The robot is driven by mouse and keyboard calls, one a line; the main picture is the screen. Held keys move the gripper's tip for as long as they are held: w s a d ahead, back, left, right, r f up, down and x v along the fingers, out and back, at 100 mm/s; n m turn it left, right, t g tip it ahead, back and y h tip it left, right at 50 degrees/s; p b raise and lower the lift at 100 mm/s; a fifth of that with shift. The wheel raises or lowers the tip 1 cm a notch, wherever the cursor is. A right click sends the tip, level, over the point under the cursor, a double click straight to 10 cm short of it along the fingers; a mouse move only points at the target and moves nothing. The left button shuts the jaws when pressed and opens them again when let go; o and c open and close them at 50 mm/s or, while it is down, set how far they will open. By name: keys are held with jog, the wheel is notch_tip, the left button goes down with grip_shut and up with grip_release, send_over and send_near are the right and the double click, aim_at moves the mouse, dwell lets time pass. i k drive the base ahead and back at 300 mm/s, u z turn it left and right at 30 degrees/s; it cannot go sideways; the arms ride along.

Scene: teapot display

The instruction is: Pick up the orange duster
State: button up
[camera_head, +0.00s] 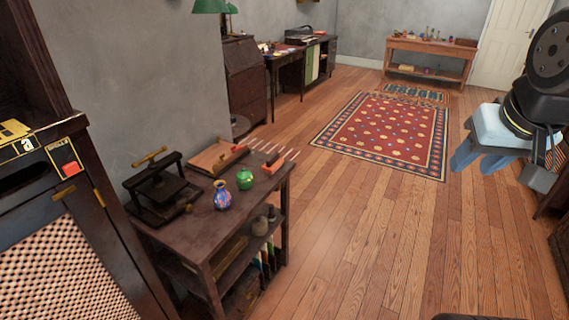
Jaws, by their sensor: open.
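My gripper (478,166) is at the right edge of the view, with a pale blue body and two blue fingers. Its fingers are apart and hold nothing that I can see. A small orange-brown item (272,166) lies near the back of the dark side table (243,200), beside a row of pale pink sticks. It may be the orange duster, but it is too small to tell. My gripper is well to the right of this table, apart from it.
The side table also bears a black press (155,190), a wooden tray (212,157), a patterned blue vase (221,195) and a green pot (245,179). A dark cabinet (100,225) stands at left. Wood floor and a red rug (385,132) leave free room in the middle.

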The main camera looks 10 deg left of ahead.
aim_at(275, 162)
jog(key=u, duration=0.15)
jog(key=i, duration=0.95)
jog(key=z, duration=0.1)
